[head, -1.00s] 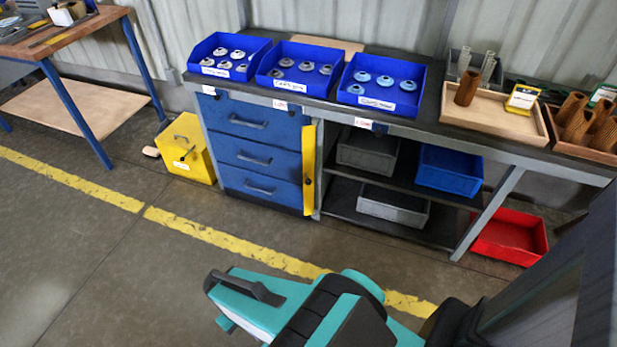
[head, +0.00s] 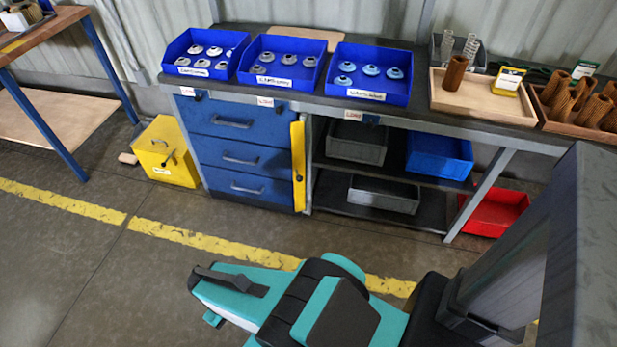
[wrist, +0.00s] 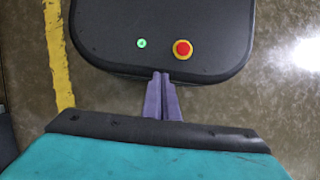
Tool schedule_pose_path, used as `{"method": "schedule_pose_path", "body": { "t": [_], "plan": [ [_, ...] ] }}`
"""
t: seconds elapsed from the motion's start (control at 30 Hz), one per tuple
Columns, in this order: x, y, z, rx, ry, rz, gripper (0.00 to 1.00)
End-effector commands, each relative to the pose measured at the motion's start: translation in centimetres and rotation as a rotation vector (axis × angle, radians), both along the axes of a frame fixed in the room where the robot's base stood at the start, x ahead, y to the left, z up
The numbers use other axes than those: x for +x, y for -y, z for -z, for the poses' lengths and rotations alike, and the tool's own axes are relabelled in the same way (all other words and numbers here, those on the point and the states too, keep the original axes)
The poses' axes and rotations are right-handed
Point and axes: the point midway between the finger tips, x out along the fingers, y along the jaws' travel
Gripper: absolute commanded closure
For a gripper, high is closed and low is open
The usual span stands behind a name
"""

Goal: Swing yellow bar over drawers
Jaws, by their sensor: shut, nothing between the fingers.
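The yellow bar (head: 298,165) stands upright at the right edge of the blue drawers (head: 238,155), under the bench top. The drawers are stacked in a column and look shut, each with a grey handle. My gripper (wrist: 161,80) shows in the wrist view with its two purple-grey fingers together and empty. It points at my own dark base with the red button, well away from the bar. In the head view my teal arm is in the foreground and the fingers cannot be made out.
Three blue bins (head: 370,75) of small parts stand on the bench. A wooden tray (head: 482,103) is to their right. Grey boxes and a blue box (head: 439,160) sit on shelves right of the bar. A yellow box (head: 166,152) is left of the drawers. Floor before the drawers is clear.

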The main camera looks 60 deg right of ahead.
Motion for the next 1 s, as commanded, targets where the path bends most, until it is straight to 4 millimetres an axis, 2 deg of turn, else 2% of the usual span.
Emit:
{"method": "schedule_pose_path", "body": {
  "t": [0.27,0.47,0.77,1.0],
  "plan": [
    [1.6,0.7,0.6,0.017,0.014,0.061,1.0],
    [4.8,2.8,1.2,0.05,0.046,0.177,1.0],
    [10.1,7.6,1.4,0.113,0.111,0.387,1.0],
    [13.6,12.7,0.9,0.159,0.172,0.544,1.0]
  ]
}}
